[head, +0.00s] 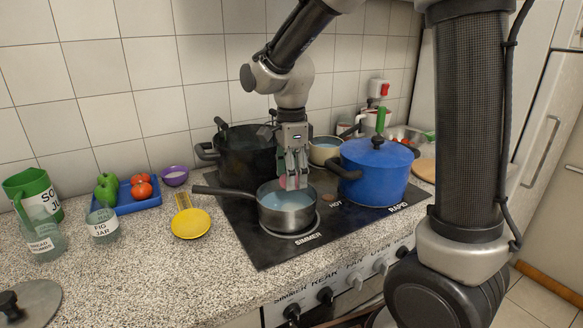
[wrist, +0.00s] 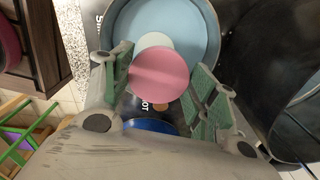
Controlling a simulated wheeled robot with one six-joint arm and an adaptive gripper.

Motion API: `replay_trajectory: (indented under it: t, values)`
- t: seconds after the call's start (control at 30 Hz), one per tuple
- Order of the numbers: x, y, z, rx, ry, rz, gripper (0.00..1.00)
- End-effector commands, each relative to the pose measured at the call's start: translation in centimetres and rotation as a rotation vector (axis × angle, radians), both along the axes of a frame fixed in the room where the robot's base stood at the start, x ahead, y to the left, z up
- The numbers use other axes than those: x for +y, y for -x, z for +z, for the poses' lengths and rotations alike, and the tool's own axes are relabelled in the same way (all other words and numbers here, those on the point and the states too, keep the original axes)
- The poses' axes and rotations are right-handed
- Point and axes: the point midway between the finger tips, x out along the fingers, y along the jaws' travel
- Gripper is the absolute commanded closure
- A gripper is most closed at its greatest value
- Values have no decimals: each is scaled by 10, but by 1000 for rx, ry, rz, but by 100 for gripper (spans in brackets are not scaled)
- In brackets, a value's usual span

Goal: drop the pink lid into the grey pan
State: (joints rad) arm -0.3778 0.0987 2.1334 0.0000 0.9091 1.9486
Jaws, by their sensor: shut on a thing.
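My gripper (head: 296,180) hangs over the grey pan (head: 287,219), pointing down. In the wrist view its green-padded fingers (wrist: 160,85) are closed on the pink lid (wrist: 160,74). The lid is mostly hidden behind the fingers in the head view, where only a small pink patch (head: 290,183) shows. The grey pan has a light blue inside and a dark handle pointing left. The wrist view shows the pan's inside (wrist: 185,22) beyond the lid. A pale round part (wrist: 153,42) shows at the lid's far edge; I cannot tell what it is.

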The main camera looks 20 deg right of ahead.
Motion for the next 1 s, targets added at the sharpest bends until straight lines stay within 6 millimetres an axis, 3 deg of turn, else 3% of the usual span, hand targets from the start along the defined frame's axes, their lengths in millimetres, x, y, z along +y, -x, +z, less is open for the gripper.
replay_trajectory:
  t: [0.17,0.2,0.3,0.33,0.73,1.0]
  values:
    - [0,0,0,0,0,0,51]
    - [0,0,0,0,0,0,36]
    - [0,0,0,0,0,0,18]
    - [0,0,0,0,0,0,16]
    - [0,0,6,0,0,0,16]
    - [0,-1,59,-5,-2,0,16]
